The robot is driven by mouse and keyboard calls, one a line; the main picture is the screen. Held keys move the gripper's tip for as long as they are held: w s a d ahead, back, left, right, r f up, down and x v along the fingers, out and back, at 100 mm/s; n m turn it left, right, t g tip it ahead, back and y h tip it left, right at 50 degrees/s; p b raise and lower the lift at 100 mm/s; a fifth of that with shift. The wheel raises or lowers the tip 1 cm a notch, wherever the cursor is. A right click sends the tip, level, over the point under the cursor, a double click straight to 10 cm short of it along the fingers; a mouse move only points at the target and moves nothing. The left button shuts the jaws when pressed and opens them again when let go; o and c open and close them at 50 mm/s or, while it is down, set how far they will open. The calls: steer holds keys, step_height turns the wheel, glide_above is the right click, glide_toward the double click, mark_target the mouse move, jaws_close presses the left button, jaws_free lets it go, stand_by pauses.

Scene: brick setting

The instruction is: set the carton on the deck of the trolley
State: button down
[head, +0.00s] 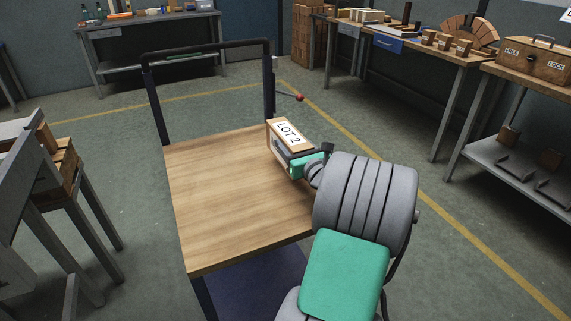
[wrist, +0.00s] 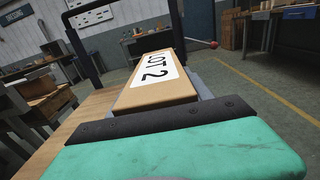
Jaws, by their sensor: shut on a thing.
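The carton (head: 289,133) is a tan box with a white "LOT 2" label on its top. It is at the right side of the trolley deck in the head view, and its labelled top fills the middle of the wrist view (wrist: 155,86). My gripper (head: 293,158) is shut on the carton. The trolley deck (head: 225,205) is a bare wooden board with a dark push handle (head: 207,46) at its far end. The carton overlaps the deck's right edge in the picture. I cannot tell whether its underside touches the deck. My arm hides the deck's near right corner.
A red-knobbed lever (head: 299,97) sticks out by the handle's right post. A workbench (head: 400,42) with bricks stands at the back right, and a shelf unit (head: 520,160) at right. A grey stand with bricks (head: 63,170) is at left. The rest of the deck is clear.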

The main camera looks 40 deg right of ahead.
steer(key=shift+w+a+f, duration=0.3)
steer(key=shift+a+f, duration=0.15)
steer(key=shift+w+a+f+b, duration=0.1)
steer(key=shift+f+b, duration=0.35)
steer(key=shift+f, duration=0.45)
steer(key=shift+w+a+f+b, duration=0.1)
steer(key=shift+f+b, duration=0.3)
steer(key=shift+f, duration=0.45)
steer(key=shift+f, duration=0.15)
steer(key=shift+c, duration=2.2)
jaws_free()
steer(key=shift+s+f, duration=0.1)
steer(key=shift+f, duration=0.05)
steer(key=p+v, duration=0.1)
steer(key=v, duration=1.1)
steer(key=shift+a+r, duration=0.1)
steer(key=shift+r, duration=0.1)
